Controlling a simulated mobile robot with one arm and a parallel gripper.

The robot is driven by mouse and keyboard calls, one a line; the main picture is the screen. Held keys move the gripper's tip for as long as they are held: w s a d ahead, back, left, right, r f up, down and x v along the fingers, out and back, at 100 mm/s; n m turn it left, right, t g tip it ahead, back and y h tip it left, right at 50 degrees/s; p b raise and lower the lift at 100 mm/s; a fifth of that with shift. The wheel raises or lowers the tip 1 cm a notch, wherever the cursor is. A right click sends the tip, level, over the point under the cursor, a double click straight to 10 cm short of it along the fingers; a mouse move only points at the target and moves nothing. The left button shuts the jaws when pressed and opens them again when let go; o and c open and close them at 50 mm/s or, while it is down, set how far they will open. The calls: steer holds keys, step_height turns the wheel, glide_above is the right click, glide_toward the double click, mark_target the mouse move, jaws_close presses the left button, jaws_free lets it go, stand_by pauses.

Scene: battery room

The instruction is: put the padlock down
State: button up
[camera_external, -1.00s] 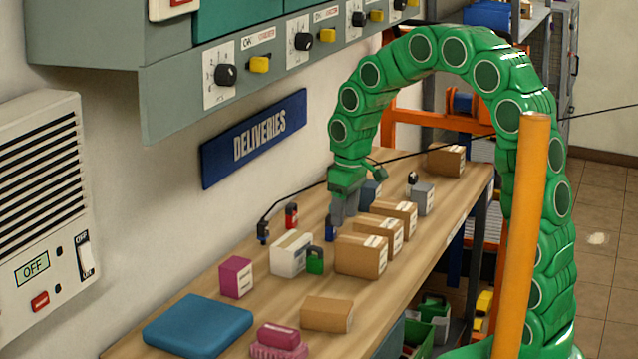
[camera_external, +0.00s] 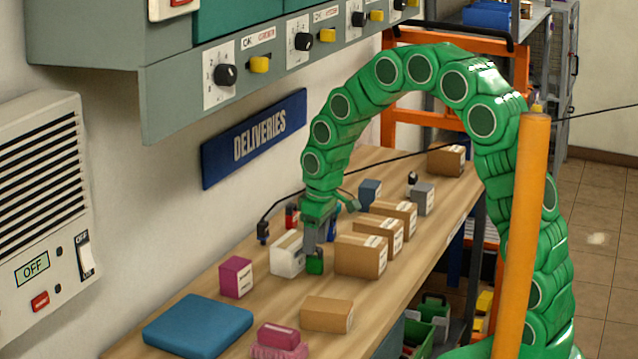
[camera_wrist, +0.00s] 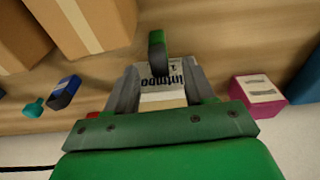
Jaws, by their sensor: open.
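A green padlock (camera_external: 315,264) with a dark top stands on the wooden table beside a white box (camera_external: 283,262). My gripper (camera_external: 311,246) points down just above the padlock, its grey fingers hiding part of the white box. In the wrist view my gripper (camera_wrist: 158,72) is open, its fingers spread apart. The green padlock (camera_wrist: 157,48) shows just past the fingertips, in line with the gap. The labelled white box (camera_wrist: 165,92) shows between the fingers. I cannot tell whether a finger touches either one.
Brown cartons (camera_external: 361,255) stand close to the right, with a blue item (camera_external: 332,229) behind. A magenta box (camera_external: 236,277) is to the left. Red (camera_external: 291,216) and dark (camera_external: 263,232) items are near the wall. The tabletop (camera_external: 272,310) is bare between magenta box and front carton (camera_external: 326,314).

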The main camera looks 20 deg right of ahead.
steer(key=shift+w+f, duration=0.1)
steer(key=shift+f, duration=1.4)
jaws_close()
steer(key=shift+r, duration=0.15)
steer(key=shift+a+r, duration=0.1)
steer(key=shift+r, duration=0.25)
step_height(320, 180, up, 2)
steer(key=shift+r, duration=0.1)
steer(key=s+d+r, duration=0.6)
steer(key=s+r, duration=0.4)
steer(key=s, duration=0.2)
steer(key=shift+s, duration=0.3)
